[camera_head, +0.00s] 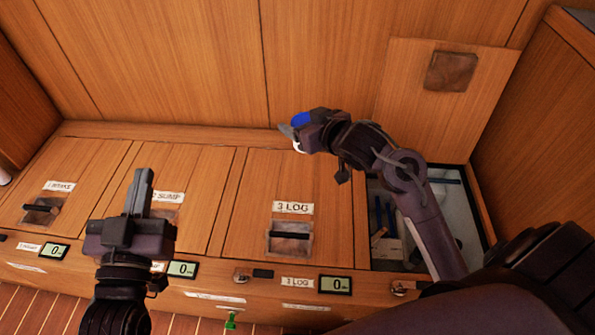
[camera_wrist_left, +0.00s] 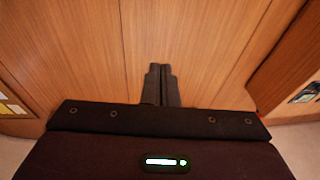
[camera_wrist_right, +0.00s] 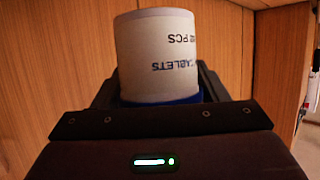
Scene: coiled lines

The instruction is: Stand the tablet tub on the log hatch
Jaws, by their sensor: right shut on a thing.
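The tablet tub is white with a blue part and printed lettering. It shows in the right wrist view (camera_wrist_right: 158,58), between the fingers of my right gripper (camera_wrist_right: 158,90). In the head view the right gripper (camera_head: 296,132) hides most of the tub; a blue patch (camera_head: 302,119) and a white bit show. It is above the back edge of the log hatch (camera_head: 250,215), apart from it. The hatch is a closed wooden lid with a "3 LOG" label and a recessed handle (camera_head: 290,238). My left gripper (camera_head: 140,190) is shut and empty over the sump hatch (camera_head: 190,175).
Right of the log hatch is an open compartment (camera_head: 465,215) with items inside, partly behind my right arm. Its lid (camera_head: 400,85) leans on the back wall. The intake hatch (camera_head: 85,170) is closed at left. Small displays (camera_head: 335,285) line the front. The log hatch top is clear.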

